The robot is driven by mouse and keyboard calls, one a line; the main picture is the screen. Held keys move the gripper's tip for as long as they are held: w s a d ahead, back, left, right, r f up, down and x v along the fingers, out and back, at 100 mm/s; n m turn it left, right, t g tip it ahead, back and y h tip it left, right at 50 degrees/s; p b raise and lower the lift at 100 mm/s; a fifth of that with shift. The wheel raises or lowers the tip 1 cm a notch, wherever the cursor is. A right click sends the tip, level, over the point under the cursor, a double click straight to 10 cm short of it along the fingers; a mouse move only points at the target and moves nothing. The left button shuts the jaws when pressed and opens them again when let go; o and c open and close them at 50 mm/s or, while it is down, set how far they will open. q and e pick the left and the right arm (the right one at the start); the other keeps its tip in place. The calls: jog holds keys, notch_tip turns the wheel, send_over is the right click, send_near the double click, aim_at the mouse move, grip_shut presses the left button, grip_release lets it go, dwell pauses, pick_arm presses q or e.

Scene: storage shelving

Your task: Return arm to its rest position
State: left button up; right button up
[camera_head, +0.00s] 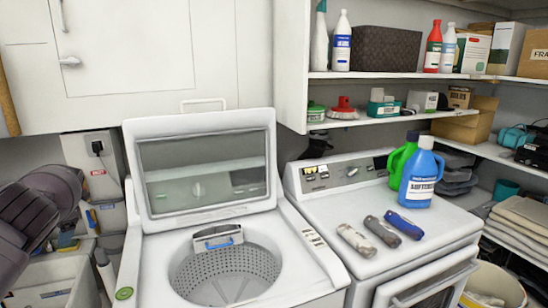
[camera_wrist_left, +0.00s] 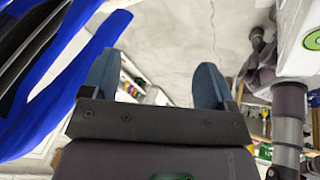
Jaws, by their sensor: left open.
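My left arm comes in at the left edge of the head view, beside the white washer (camera_head: 285,245). The dark part of my left gripper (camera_head: 22,222) is partly cut off by the frame edge there. In the left wrist view the two blue-grey fingers of my left gripper (camera_wrist_left: 156,75) stand apart with nothing between them. A grey concrete-like surface (camera_wrist_left: 170,35) shows behind them. My right gripper is in neither view.
The washer's lid (camera_head: 265,120) is up. The dryer (camera_head: 385,265) to its right bears bottles and several rolled cloths (camera_head: 382,231). A blue object (camera_wrist_left: 95,60) fills the left of the wrist view, close to the fingers. A white corner with a green disc (camera_wrist_left: 312,39) is at right.

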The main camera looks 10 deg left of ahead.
pick_arm(q)
jog(key=s+a+r, duration=0.2)
jog(key=s+a, duration=0.1)
jog(key=a, duration=0.2)
jog(key=s+d+f+m+t+y, duration=0.1)
jog(key=s+f+m+t+y, duration=0.15)
jog(key=f+m, duration=0.8)
jog(key=s+d+f+m+t+y, duration=0.1)
jog(key=s+f+m+t+y, duration=0.2)
jog(key=f+m, duration=0.75)
jog(key=s+d+m+t+h, duration=0.4)
jog(key=s+d+m, duration=0.6)
jog(key=d+m, duration=0.25)
jog(key=s+d+m+t+h, duration=0.45)
jog(key=s+d+m, duration=0.55)
jog(key=d+m, duration=0.3)
jog(key=d+f+n, duration=0.3)
jog(key=d+n, duration=0.2)
jog(key=d, duration=0.6)
jog(key=d+f+n, duration=0.4)
jog(key=d+n, duration=0.1)
jog(key=d, duration=0.6)
notch_tip(320, 180, down, 8)
jog(key=w+b, duration=0.1)
jog(key=b, duration=0.9)
jog(key=shift+d+f+t+h, duration=0.15)
jog(key=shift+f+t+h, duration=0.05)
jog(key=shift+t+h, duration=0.2)
